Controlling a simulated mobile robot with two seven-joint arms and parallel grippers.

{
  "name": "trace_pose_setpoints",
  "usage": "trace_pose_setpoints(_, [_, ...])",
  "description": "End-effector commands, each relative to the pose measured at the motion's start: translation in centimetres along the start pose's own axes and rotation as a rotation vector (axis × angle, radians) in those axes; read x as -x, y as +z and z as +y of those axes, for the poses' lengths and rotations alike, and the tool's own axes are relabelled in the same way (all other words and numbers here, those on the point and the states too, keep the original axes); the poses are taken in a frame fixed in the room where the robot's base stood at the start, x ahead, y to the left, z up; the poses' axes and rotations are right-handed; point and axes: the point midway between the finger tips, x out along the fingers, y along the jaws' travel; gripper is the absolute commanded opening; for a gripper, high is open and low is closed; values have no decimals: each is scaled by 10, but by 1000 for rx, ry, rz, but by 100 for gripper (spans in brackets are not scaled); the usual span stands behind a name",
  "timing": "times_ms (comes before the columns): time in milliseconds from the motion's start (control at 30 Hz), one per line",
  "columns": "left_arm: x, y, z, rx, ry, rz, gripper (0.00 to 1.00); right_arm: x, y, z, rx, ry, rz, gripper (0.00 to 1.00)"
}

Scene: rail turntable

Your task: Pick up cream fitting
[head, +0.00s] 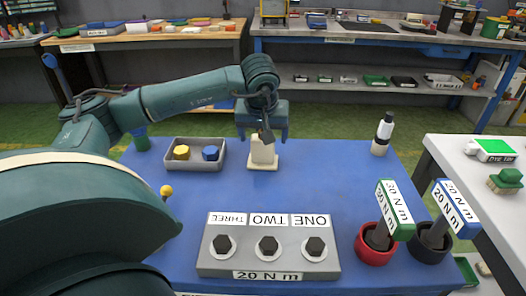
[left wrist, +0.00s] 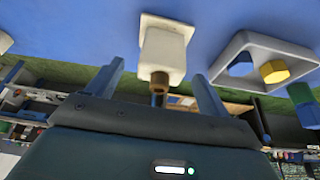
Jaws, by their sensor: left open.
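The cream fitting (head: 262,153) stands upright on a square cream base at the back middle of the blue table. In the left wrist view the cream fitting (left wrist: 165,48) shows a brown tip pointing toward my gripper. My left gripper (head: 262,136) is open just above the fitting, pointing down, with a finger on either side of its upper end. In the left wrist view my left gripper (left wrist: 157,72) has its fingers apart, with the fitting beyond and between them. The fitting's top is partly hidden by my gripper in the head view. My right gripper is out of view.
A grey tray (head: 168,167) with yellow and blue pieces lies left of the fitting. A grey block (head: 212,262) with several dark hex heads is in front. Red (head: 373,255) and black (head: 428,248) cups hold labelled tools at right. A black-and-white bottle (head: 383,134) stands back right.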

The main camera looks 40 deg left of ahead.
Motion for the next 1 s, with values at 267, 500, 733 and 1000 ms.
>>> trace_pose_setpoints(267, [-36, 0, -2, 1, 0, -1, 80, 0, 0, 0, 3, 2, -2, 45])
trace_pose_setpoints(500, [-38, 0, -2, 0, 0, 0, 80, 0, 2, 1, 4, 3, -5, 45])
trace_pose_setpoints(733, [-38, -1, -2, 1, 0, 0, 63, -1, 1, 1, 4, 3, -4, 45])
trace_pose_setpoints(1000, [-38, -1, -2, 1, 0, 0, 41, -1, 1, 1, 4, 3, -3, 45])
